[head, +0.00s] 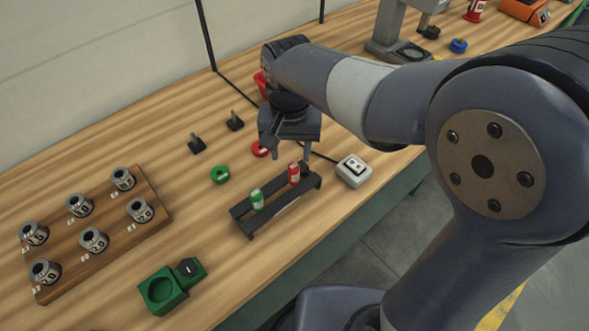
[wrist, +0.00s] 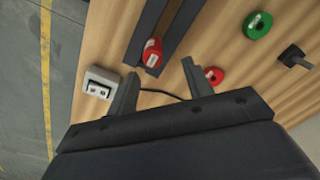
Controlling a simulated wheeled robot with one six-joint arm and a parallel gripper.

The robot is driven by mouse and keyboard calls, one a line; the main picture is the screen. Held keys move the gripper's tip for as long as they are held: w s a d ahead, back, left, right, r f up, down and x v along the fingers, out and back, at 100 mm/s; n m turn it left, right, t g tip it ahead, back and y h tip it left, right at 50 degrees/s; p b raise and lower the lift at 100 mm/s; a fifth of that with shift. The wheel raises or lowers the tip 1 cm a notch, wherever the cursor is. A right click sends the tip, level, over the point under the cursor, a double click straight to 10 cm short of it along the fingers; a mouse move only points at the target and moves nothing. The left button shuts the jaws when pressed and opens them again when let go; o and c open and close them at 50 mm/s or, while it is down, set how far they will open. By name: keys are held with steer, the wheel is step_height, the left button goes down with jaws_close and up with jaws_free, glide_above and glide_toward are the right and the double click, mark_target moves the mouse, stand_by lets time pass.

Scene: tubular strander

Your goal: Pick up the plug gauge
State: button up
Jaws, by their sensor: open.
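A black rack (head: 262,213) stands near the bench's front edge. It holds a green cylinder (head: 257,199) and a red cylinder (head: 294,174), each with a pale label; they look like plug gauges, and I cannot tell which one the task names. My gripper (head: 291,152) is open and empty, pointing down above the red end of the rack. In the wrist view, the red cylinder (wrist: 152,54) lies just beyond my open fingertips (wrist: 158,77), between their lines. The green cylinder is not in the wrist view.
A green ring (head: 220,175) and a red ring (head: 260,149) lie behind the rack. A grey switch box (head: 354,170) stands right of it. A wooden board (head: 152,196) with several dies and a green block (head: 165,289) are left. Two black stands (head: 196,144) (head: 235,121) are behind.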

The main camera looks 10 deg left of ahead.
mark_target(294, 166)
steer(key=shift+d+f, duration=0.1)
steer(key=shift+f, duration=0.25)
steer(key=f, duration=0.2)
steer(key=s+f, duration=0.1)
steer(key=shift+d+f, duration=0.2)
steer(key=shift+d, duration=0.15)
steer(key=shift+w+f, duration=0.1)
steer(key=shift+f, duration=0.4)
jaws_close()
